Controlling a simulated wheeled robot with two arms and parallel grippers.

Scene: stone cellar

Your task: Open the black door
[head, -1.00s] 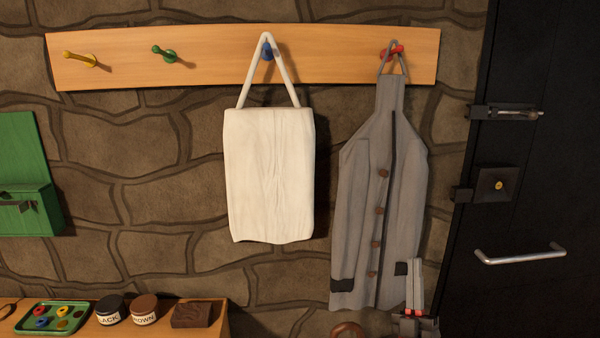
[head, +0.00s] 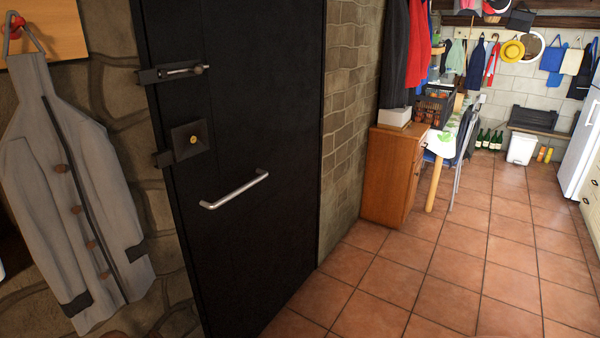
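The black door (head: 270,110) stands left of centre in the head view and looks shut against the stone wall. A silver bar handle (head: 234,190) crosses its middle. Near its left edge is a dark square lock plate with a brass-coloured centre (head: 190,141). Above that is a sliding bolt (head: 175,72) with a metal rod, lying horizontally across the door's left edge; I cannot tell whether it is engaged. Neither of my grippers shows in the head view now.
A grey coat (head: 75,190) hangs on a red peg left of the door. The tiled floor (head: 400,290) in front and to the right is open. A wooden cabinet (head: 391,175) stands right of the door, with a table and a chair (head: 460,150) beyond it.

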